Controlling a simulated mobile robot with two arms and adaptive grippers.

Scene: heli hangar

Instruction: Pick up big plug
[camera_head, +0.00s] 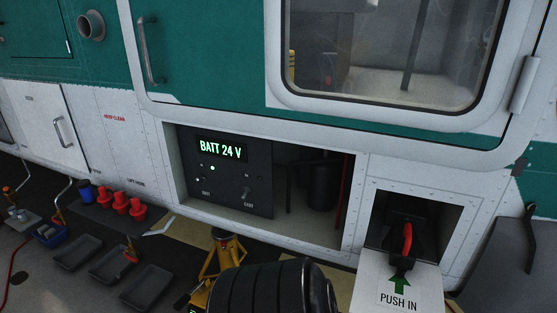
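A black fitting with a red handle (407,240) sits in a square recess at the lower right of the helicopter's side. It looks like a plug, but I cannot tell for sure whether it is the big plug. Below it a white open flap (372,293) carries a green arrow and the words "PUSH IN". Neither of my grippers can be made out. A large black ribbed shape fills the bottom middle, close to the camera; I cannot tell whether it is part of my arm.
An open bay holds a dark panel (224,172) reading "BATT 24 V" with two switches. A yellow stand (214,264) is below it. The fuselage forms a wall.

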